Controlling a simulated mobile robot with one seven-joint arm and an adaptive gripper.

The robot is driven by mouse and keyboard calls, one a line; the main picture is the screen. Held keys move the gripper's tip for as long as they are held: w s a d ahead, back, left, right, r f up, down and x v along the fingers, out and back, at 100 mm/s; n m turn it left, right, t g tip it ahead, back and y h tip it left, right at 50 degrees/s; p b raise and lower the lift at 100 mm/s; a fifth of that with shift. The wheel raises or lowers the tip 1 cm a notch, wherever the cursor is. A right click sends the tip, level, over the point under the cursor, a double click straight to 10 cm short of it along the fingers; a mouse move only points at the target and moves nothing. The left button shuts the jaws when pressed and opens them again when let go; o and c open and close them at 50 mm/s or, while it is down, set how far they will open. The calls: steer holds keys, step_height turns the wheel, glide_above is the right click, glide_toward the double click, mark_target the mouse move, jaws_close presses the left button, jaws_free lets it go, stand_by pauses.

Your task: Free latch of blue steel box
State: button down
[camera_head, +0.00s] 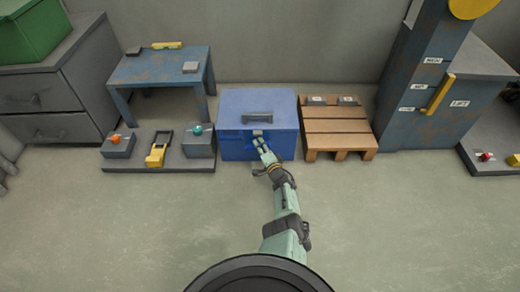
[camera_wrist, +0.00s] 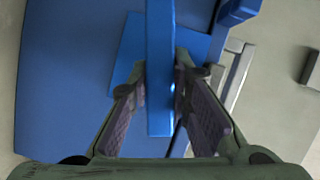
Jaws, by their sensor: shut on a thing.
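The blue steel box (camera_head: 233,146) stands on the floor against the back wall, with its lid down and a dark handle (camera_head: 257,118) on top. My gripper (camera_head: 261,143) is at the middle of the box's front face, just below the lid edge. In the wrist view my gripper (camera_wrist: 160,92) has one finger on each side of a bright blue bar, the latch (camera_wrist: 160,50), and is shut on it. A blue plate (camera_wrist: 129,60) shows behind the latch. In the head view my fingers partly hide the latch.
A wooden pallet (camera_head: 335,127) lies right of the box. A grey base (camera_head: 187,165) with a yellow-handled device (camera_head: 158,149) is close on its left. A blue table (camera_head: 157,70) stands behind that, and a tall blue lift unit (camera_head: 410,90) stands right. The front floor is clear.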

steer(key=shift+f+m+t+y+b, duration=0.15)
steer(key=shift+m+t+y+b, duration=0.25)
steer(key=shift+m+b, duration=0.9)
steer(key=shift+m, duration=0.3)
steer(key=c, duration=1.5)
jaws_free()
